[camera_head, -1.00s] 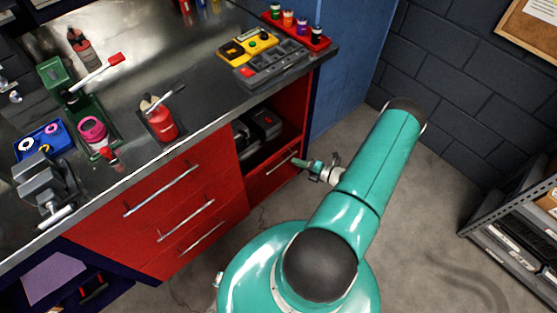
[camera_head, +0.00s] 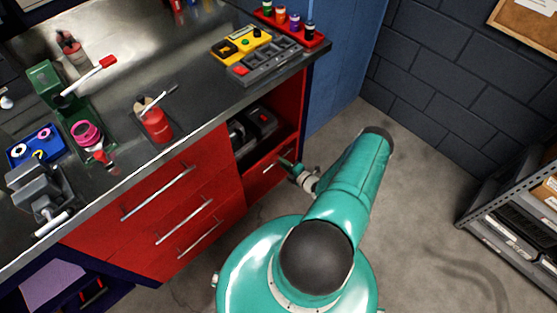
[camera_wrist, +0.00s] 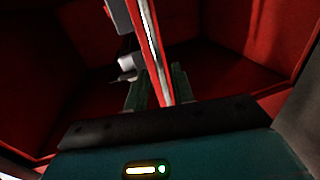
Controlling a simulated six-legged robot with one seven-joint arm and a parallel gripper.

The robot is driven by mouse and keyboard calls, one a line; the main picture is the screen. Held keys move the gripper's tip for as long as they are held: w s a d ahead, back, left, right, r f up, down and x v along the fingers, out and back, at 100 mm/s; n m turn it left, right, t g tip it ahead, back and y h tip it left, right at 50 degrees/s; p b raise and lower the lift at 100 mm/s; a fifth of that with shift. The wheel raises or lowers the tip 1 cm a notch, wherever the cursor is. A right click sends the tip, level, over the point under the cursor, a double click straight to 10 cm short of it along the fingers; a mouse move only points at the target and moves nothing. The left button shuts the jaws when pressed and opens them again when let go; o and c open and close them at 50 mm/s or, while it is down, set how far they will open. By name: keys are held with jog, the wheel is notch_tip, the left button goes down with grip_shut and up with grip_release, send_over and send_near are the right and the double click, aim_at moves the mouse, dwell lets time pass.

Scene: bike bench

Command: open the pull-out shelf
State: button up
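The pull-out shelf (camera_head: 262,184) is the red front low in the right bay of the bench, below an open niche. It looks flush with the bench. Its silver handle (camera_head: 268,168) runs along the front, and its right end is covered by my gripper (camera_head: 287,163). In the wrist view, my gripper's (camera_wrist: 158,88) two green fingers stand apart on either side of a thin red edge with a bright strip (camera_wrist: 150,50). I cannot tell whether the fingers touch it, or whether the strip is the handle.
Dark tools (camera_head: 262,122) sit in the niche above the shelf. Three closed red drawers with silver handles (camera_head: 185,220) are to the left. A grey rack (camera_head: 490,215) stands at the right. The floor (camera_head: 420,200) between is clear. Small tools and trays cover the worktop.

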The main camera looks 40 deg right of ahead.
jog(key=shift+w+f, duration=0.2)
jog(key=shift+w, duration=0.75)
jog(key=shift+w+f, duration=0.15)
jog(key=shift+w, duration=0.75)
jog(key=shift+c, duration=0.3)
grip_shut()
jog(key=s, duration=3.1)
jog(key=shift+s+d, duration=0.3)
jog(key=shift+d, duration=0.1)
jog(key=shift+o, duration=0.3)
grip_release()
